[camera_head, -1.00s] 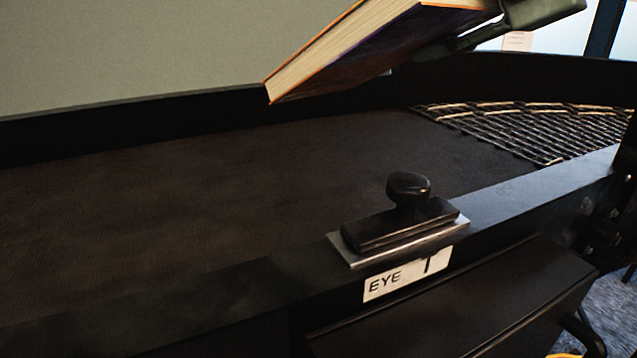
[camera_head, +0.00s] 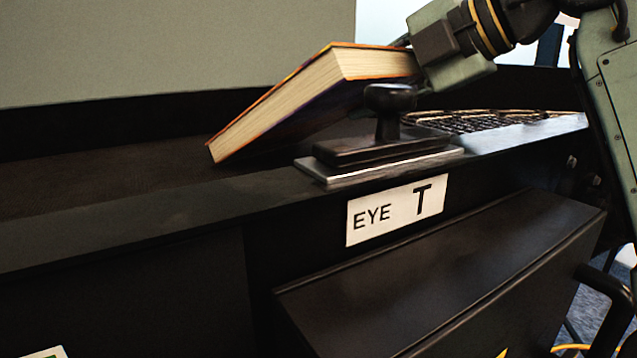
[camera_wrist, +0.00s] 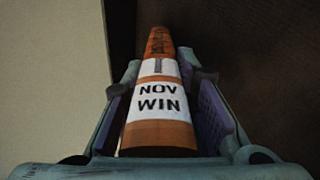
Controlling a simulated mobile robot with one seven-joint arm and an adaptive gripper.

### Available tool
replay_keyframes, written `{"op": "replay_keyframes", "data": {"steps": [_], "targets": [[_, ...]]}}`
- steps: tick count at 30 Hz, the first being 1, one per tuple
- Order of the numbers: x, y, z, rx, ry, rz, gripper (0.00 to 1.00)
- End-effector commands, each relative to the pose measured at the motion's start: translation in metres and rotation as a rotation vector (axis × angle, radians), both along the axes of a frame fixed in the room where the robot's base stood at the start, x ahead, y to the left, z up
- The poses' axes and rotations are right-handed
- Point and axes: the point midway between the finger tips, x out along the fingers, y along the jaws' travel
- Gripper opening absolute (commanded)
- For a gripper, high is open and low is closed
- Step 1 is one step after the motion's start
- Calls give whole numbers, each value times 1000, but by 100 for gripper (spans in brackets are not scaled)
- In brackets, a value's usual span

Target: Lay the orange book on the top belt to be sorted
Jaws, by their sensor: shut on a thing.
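The book (camera_head: 318,92) has an orange cover edge, cream pages and a dark underside. In the head view it is tilted, its left end low at the dark belt (camera_head: 70,185) and its right end raised; I cannot tell whether it touches. My gripper (camera_head: 408,55) is shut on its upper right end. In the wrist view the orange spine (camera_wrist: 158,95), with a white label reading "NOV WIN", lies between the fingers of my gripper (camera_wrist: 165,100).
A black stamp-like knob block (camera_head: 388,135) stands on the near rail, in front of the book. A label "EYE T" (camera_head: 396,210) is below it. A roller grid (camera_head: 470,121) lies to the right. The far wall (camera_head: 150,105) edges the belt. The belt's left part is clear.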

Motion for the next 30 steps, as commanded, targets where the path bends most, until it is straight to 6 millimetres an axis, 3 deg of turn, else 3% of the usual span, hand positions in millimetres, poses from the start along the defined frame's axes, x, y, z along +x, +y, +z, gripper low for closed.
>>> {"op": "replay_keyframes", "data": {"steps": [6, 7, 12, 22, 30], "targets": [[0, 0, 2, 4, -2, 0, 0], [0, 0, 0, 0, 0, 0, 28], [0, 0, 0, 1, -1, 0, 39], [-2, -2, 3, -1, -1, 0, 40], [-19, -24, 20, -1, -1, -3, 40]]}}
